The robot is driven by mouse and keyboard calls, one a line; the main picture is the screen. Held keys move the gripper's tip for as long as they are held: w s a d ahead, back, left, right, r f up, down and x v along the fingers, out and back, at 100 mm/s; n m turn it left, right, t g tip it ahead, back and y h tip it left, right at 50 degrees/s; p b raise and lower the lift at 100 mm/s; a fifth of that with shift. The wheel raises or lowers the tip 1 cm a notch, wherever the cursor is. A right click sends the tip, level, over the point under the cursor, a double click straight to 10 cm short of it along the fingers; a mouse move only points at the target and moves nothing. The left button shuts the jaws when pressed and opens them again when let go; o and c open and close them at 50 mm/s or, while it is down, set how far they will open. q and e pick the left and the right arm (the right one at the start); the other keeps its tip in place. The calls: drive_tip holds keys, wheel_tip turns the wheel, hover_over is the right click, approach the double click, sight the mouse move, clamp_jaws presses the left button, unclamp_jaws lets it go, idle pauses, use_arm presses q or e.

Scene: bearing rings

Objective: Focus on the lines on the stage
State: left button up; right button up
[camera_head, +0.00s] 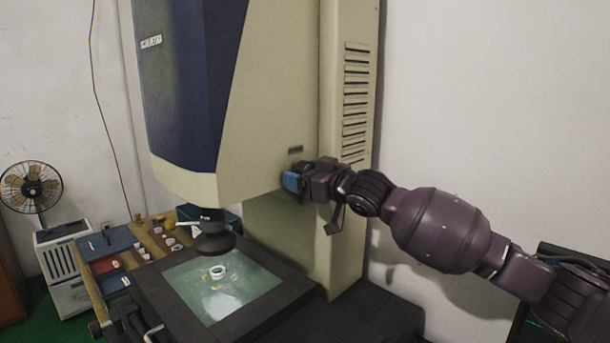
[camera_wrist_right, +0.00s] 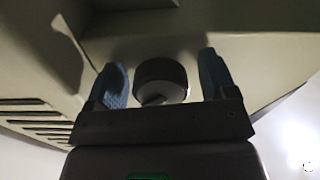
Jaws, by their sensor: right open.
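A large beige and dark blue measuring machine (camera_head: 270,110) stands over a dark stage (camera_head: 165,305) with a greenish glass plate (camera_head: 235,299). A small pale ring (camera_head: 217,271) lies on the glass, close to the black lens (camera_head: 213,238) above it. Lines on the stage cannot be made out. My right gripper (camera_head: 291,182) is at the machine's right side, by the column. In the right wrist view, its two blue fingers (camera_wrist_right: 160,84) are open on either side of a round dark knob (camera_wrist_right: 161,80) on the machine. Contact with the knob cannot be told. My left gripper is not in view.
A wooden bench (camera_head: 156,240) with blue and red trays and several small rings stands left of the stage. A fan (camera_head: 32,187) stands on a white cabinet (camera_head: 62,262) at the far left. A vented beige column (camera_head: 345,130) rises beside my right arm.

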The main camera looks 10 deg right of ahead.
drive_tip(key=shift+c, duration=0.4)
drive_tip(key=c, duration=0.9)
drive_tip(key=shift+o, duration=0.3)
drive_tip(key=shift+r+n+p, duration=0.25)
drive_tip(key=shift+n+p, duration=1.4)
drive_tip(key=shift+n, duration=0.15)
drive_tip(key=n+p, duration=0.2)
drive_tip(key=n, duration=0.1)
drive_tip(key=shift+w+d, duration=0.1)
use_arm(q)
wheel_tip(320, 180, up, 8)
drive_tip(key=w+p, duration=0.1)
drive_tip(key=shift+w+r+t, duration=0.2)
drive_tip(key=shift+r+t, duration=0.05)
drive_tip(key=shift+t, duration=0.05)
use_arm(e)
drive_tip(key=shift+f+n, duration=0.15)
drive_tip(key=shift+n, duration=1.05)
use_arm(q)
drive_tip(key=shift+p, duration=0.3)
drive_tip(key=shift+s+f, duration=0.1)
use_arm(e)
drive_tip(key=o, duration=0.9)
